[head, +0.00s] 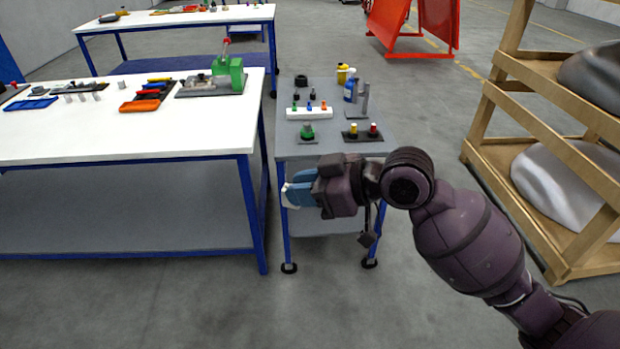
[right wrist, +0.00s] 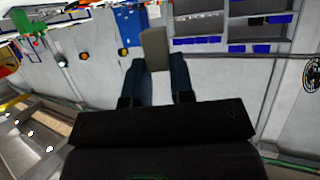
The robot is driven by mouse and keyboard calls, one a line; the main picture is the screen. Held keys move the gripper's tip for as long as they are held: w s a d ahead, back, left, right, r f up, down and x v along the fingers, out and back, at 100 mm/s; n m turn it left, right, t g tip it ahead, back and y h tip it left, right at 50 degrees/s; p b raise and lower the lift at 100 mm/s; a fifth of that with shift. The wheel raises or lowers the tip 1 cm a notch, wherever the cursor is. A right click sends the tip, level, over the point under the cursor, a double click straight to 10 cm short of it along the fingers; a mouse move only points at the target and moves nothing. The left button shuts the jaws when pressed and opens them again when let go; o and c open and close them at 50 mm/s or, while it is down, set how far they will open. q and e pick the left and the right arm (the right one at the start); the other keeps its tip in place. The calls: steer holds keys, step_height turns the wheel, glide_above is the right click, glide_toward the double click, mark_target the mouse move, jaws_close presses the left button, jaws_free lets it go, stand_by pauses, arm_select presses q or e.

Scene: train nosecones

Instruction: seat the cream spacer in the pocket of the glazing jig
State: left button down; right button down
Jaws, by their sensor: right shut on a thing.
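My right gripper (head: 300,189) is in front of the near end of the small grey bench, over the floor gap. Its blue fingers are shut on the cream spacer (right wrist: 154,48), a pale block that sticks out past the fingertips in the right wrist view. In the head view only a pale edge of the spacer (head: 286,195) shows at the fingertips. A dark plate with a green clamp block and red knob (head: 229,75) stands on the white table's right end; it may be the glazing jig. Its pocket cannot be made out. My left gripper is not in view.
The white table (head: 150,145) also holds coloured handles (head: 150,98) and small parts. The grey bench (head: 320,150) carries a white block with pegs (head: 309,113), bottles and button boxes. A wooden rack (head: 510,150) stands at right. The white table's front area is clear.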

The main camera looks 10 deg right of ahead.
steer(key=shift+w+a+f+n+g+y, duration=0.25)
steer(key=shift+a+f+n+g+y, duration=0.15)
steer(key=shift+f+n+g, duration=0.45)
steer(key=shift+w+a+f+n+g+y, duration=0.3)
steer(key=shift+f+n+g, duration=0.35)
steer(key=shift+n+g, duration=0.35)
steer(key=shift+w+a+f+n+g+y, duration=0.15)
steer(key=shift+a+f+n+g+y, duration=0.25)
steer(key=shift+f+n+g, duration=0.5)
steer(key=shift+r+m, duration=0.15)
steer(key=shift+m, duration=0.1)
steer(key=shift+w+m+t+h, duration=0.1)
steer(key=shift+m+t+h, duration=0.15)
steer(key=shift+m+h, duration=0.05)
steer(key=w+d+m+t+h, duration=0.4)
steer(key=d+m+t+h, duration=0.7)
steer(key=m, duration=0.3)
steer(key=s+d+f+m+h, duration=0.2)
steer(key=s+d+f, duration=0.2)
steer(key=s+f, duration=0.1)
steer(key=shift+s+d+f+t, duration=0.2)
steer(key=shift+s+f+t, duration=0.1)
steer(key=shift+s+t, duration=0.1)
